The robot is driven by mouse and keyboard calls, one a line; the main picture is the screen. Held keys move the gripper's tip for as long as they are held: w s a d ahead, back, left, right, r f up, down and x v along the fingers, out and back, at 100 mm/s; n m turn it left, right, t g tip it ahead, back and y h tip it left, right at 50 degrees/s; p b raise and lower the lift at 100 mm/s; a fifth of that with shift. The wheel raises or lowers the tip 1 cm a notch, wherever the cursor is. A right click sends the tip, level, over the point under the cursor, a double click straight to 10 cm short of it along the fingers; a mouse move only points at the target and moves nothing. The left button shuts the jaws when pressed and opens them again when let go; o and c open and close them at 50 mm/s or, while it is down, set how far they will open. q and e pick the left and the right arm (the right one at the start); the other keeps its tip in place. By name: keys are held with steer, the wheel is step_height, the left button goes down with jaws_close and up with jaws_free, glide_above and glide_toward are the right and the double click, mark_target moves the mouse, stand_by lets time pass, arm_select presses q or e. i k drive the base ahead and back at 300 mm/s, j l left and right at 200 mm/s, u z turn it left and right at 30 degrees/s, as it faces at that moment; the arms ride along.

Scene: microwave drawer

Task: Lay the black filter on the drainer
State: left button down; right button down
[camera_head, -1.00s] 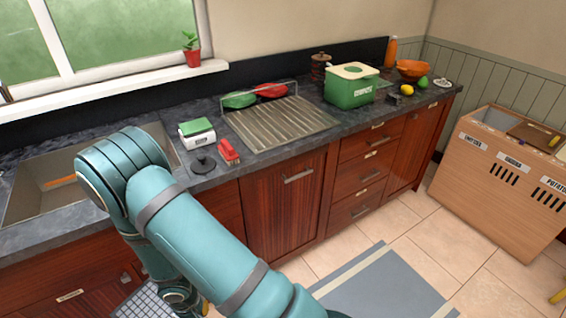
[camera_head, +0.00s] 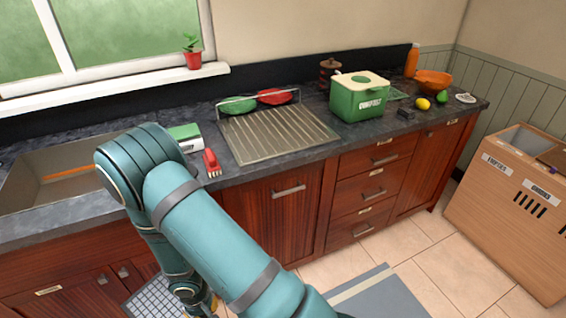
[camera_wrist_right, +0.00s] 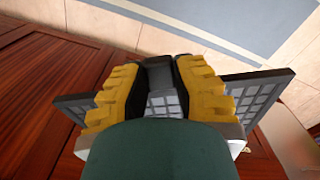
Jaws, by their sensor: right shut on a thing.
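The black filter (camera_wrist_right: 262,95) is a flat dark-framed panel with a pale grid. My right gripper (camera_wrist_right: 160,78) is shut on it, its yellow fingers at the middle of the panel. In the head view a corner of the filter (camera_head: 148,298) shows low, in front of the cabinets and below the counter top. My right arm hides much of the gripper and filter there. The drainer (camera_head: 278,132) is a ridged metal tray on the counter, right of the sink, and its ridged surface is bare. My left gripper is in neither view.
The sink (camera_head: 50,180) is at left.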

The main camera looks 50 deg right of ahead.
mark_target(277, 129)
steer(key=k+l, duration=0.15)
steer(key=l, duration=0.25)
steer(key=k+l, duration=0.15)
steer(key=l, duration=0.25)
steer(key=k+l, duration=0.1)
steer(key=l, duration=0.25)
steer(key=k+l, duration=0.15)
steer(key=l, duration=0.25)
steer(key=k+l, duration=0.15)
steer(key=l, duration=0.25)
steer(key=k+l+u, duration=0.1)
steer(key=l, duration=0.3)
